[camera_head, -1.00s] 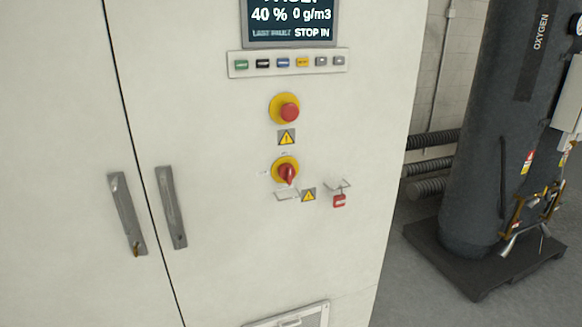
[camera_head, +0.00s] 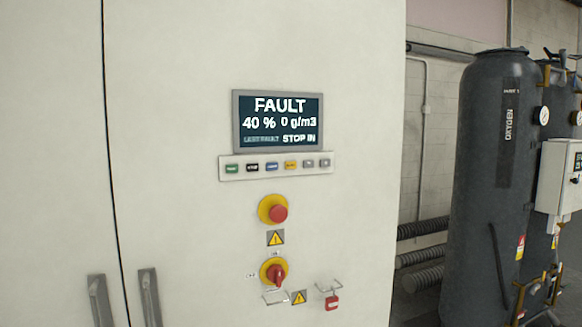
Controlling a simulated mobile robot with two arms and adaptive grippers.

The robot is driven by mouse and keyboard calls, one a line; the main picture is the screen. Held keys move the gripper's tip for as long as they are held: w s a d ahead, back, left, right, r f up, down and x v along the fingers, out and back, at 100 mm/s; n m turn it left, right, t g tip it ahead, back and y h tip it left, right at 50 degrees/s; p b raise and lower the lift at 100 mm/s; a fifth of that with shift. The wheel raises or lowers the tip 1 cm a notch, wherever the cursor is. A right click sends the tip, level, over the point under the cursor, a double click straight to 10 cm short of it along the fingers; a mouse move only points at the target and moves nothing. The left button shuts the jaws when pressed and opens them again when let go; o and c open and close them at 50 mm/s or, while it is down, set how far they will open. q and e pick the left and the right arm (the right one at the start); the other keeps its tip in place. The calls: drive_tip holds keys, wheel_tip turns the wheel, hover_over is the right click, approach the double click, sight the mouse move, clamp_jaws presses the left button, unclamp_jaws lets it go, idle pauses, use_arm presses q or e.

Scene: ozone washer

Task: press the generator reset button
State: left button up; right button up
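A row of small buttons sits on a pale strip (camera_head: 240,175) under the display of the white cabinet (camera_head: 170,120). From left to right they are a green button (camera_head: 232,168), a black button (camera_head: 252,167), a blue button (camera_head: 271,166), a yellow button (camera_head: 290,165) and two grey buttons. Their labels are too small to read, so I cannot tell which is the reset button. The display (camera_head: 278,122) reads FAULT, 40 %, 0 g/m3, LAST FAULT and STOP IN. Neither gripper is in view.
Below the strip are a red mushroom button (camera_head: 278,213) on a yellow base and a red rotary switch (camera_head: 277,275). A red padlock (camera_head: 332,302) hangs beside it. Door handles (camera_head: 150,298) are at lower left. A dark oxygen tank (camera_head: 490,170) stands at right.

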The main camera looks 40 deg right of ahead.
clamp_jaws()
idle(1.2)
